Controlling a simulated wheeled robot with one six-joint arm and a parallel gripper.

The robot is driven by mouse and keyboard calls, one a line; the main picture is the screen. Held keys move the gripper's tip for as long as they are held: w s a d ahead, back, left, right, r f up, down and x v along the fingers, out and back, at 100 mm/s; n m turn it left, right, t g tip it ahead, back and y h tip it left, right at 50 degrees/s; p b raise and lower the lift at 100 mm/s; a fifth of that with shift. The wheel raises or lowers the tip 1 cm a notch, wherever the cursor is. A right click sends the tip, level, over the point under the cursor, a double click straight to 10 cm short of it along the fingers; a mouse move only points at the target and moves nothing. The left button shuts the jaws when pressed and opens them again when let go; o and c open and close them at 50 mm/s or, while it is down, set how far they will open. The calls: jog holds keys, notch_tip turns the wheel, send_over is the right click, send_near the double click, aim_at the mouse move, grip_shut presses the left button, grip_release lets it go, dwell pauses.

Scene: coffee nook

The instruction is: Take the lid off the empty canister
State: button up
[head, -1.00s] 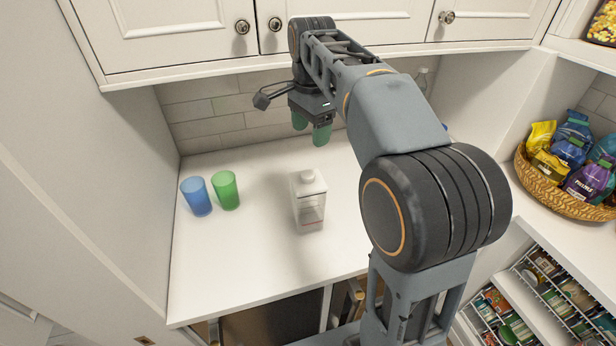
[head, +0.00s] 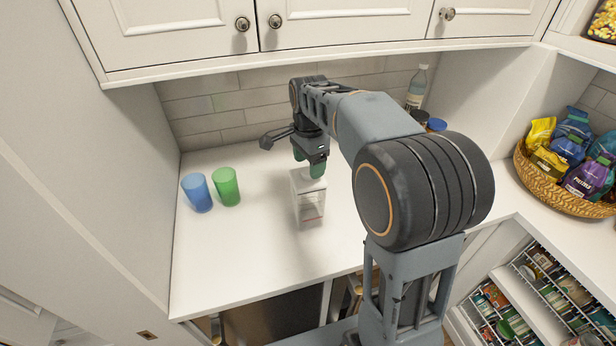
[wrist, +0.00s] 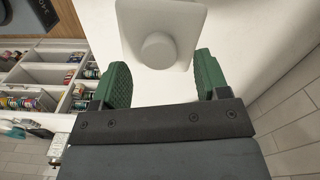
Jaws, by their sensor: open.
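A white square-sided container (head: 309,208) with printing on its side stands upright on the counter, below my gripper. In the wrist view its pale square top (wrist: 140,22) carries a round white cap (wrist: 158,52). My gripper (head: 308,163) is open, with its green fingers just above the container's top. In the wrist view my gripper (wrist: 161,72) has one finger on each side of the cap, apart from it. I cannot tell whether this container is empty. A blue-lidded container (head: 437,125) stands at the back right, partly hidden by my arm.
A blue cup (head: 197,193) and a green cup (head: 226,187) stand on the counter (head: 230,265) to the left. A clear bottle (head: 416,88) stands at the back. A basket (head: 545,182) of bags sits right. Cabinets (head: 345,28) overhang the back.

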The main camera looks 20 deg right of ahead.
jog(key=shift+f, duration=0.95)
jog(key=shift+c, duration=0.4)
jog(key=c, duration=0.9)
jog(key=shift+r, duration=0.15)
